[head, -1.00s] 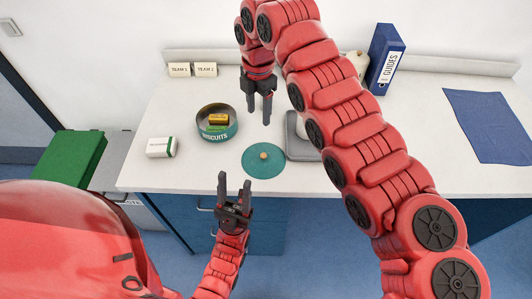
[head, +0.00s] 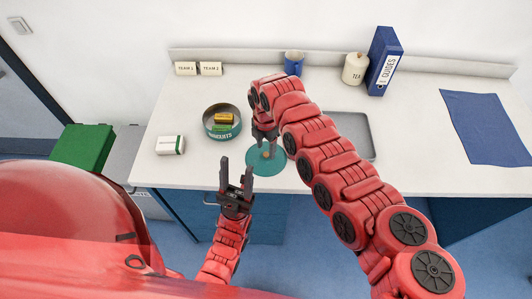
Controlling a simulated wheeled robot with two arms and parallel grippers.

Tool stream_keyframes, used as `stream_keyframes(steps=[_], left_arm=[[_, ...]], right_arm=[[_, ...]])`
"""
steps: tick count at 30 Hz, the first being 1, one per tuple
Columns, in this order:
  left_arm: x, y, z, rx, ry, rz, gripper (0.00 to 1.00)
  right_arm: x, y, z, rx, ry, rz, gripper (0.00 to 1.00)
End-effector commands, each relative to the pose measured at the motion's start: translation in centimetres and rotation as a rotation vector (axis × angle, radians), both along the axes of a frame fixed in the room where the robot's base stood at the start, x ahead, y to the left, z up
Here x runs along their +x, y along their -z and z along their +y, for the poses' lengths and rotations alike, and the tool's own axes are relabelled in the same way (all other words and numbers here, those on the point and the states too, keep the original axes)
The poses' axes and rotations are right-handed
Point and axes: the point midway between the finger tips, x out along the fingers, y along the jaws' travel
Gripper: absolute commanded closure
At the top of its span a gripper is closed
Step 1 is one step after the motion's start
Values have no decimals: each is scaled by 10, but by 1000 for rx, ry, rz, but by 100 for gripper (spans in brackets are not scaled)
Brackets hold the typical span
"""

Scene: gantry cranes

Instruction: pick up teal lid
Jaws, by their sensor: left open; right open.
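The teal lid (head: 258,166) is a round disc with a small wooden knob (head: 266,154), lying flat near the front edge of the white table. My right gripper (head: 268,150) points down right over the lid, its open fingers close around or just above the knob; I cannot tell whether they touch it. The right arm and gripper hide part of the lid's far side. My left gripper (head: 237,176) is open and empty, pointing up at the table's front edge, left of the lid.
The round biscuit tin (head: 206,130), holding a gold and a green item, stands left of the lid. A white box (head: 170,145) is further left. A grey tray (head: 365,130) lies partly behind my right arm. A blue mug (head: 294,63), tea canister (head: 355,68) and blue binder (head: 384,61) stand behind.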

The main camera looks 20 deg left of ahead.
Motion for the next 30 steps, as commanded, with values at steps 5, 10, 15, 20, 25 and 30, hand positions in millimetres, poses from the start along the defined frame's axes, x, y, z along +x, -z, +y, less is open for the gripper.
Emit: stream_keyframes(steps=[5, 10, 15, 20, 25, 30], left_arm=[[0, -10, 0, 0, 0, 0, 50], [0, -10, 0, 0, 0, 0, 50], [0, -10, 0, 0, 0, 0, 50], [0, -10, 0, 0, 0, 0, 50], [0, -10, 0, 0, 0, 0, 50], [0, -10, 0, 0, 0, 0, 50]], right_arm=[[0, 18, 0, -1, -2, 0, 42], [0, 24, -1, 0, -1, 0, 42], [0, 24, 0, 1, -1, 0, 47], [1, 24, 0, 1, 0, 0, 76], [1, 24, 0, 1, 0, 0, 100], [1, 24, 0, 1, 0, 0, 100]])
